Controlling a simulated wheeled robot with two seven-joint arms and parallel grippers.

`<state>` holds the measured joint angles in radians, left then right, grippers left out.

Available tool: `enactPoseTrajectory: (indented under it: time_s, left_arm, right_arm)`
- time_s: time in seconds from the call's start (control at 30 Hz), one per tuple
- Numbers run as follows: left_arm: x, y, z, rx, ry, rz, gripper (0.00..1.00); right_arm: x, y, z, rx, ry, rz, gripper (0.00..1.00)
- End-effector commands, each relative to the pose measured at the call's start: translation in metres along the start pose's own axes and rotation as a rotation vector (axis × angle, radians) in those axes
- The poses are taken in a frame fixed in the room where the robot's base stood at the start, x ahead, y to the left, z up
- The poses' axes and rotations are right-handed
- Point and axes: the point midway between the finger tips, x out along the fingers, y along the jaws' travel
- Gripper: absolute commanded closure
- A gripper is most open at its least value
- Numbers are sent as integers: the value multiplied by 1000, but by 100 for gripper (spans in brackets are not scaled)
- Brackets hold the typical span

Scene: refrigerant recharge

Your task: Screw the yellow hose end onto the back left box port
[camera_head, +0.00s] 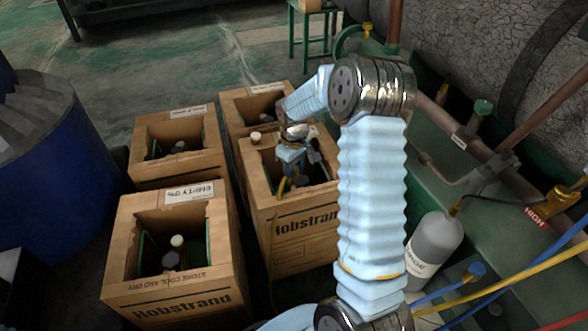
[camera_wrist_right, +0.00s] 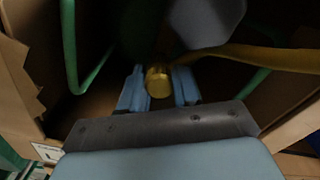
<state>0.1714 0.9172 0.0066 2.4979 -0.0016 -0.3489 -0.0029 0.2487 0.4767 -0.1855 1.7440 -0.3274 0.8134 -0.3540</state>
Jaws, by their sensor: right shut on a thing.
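My right gripper (camera_head: 290,172) reaches down into the opening of the front right box (camera_head: 300,232). In the right wrist view its fingers (camera_wrist_right: 159,84) are shut on the brass-coloured yellow hose end (camera_wrist_right: 158,80). The yellow hose (camera_wrist_right: 262,57) runs off to the right there; in the head view, part of it (camera_head: 282,187) hangs over that box's front. The back left box (camera_head: 150,127) stands open, apart from the gripper, with a dark grey port (camera_head: 180,146) inside. What the hose end touches is unclear. My left gripper is out of view.
The front left box (camera_head: 190,297) and back right box (camera_head: 234,104) stand close by. A blue drum (camera_head: 60,165) is at the left. A grey cylinder (camera_head: 434,248) and several hoses are at the right. A white cap (camera_head: 255,138) is near the front right box's rim.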

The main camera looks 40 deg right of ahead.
Motion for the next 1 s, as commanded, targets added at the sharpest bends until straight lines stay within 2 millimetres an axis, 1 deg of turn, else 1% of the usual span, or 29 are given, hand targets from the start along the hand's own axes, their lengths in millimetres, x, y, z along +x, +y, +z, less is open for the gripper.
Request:
enactPoseTrajectory:
  time_s: [0.27, 0.4, 0.5, 0.77, 0.83, 0.93, 0.97, 1.0]
  left_arm:
    - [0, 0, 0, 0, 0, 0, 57]
    - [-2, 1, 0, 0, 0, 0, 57]
    - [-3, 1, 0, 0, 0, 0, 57]
    - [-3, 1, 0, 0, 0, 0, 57]
    - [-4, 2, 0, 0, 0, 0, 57]
    - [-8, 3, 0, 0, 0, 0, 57]
    - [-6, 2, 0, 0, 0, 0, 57]
    - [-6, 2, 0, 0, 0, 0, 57]
  right_arm:
    - [0, -1, -2, 23, 4, 0, 98]
    - [-1, -2, -2, 206, 4, 0, 98]
    - [0, -2, -2, 305, 3, 0, 98]
    - [1, -2, -2, 324, 3, -1, 98]
    - [0, -2, -2, 375, 3, -1, 98]
    - [0, -2, -2, 524, 3, 0, 98]
    - [1, -2, -2, 516, 3, -1, 64]
    - [2, -2, -2, 514, 3, -1, 58]
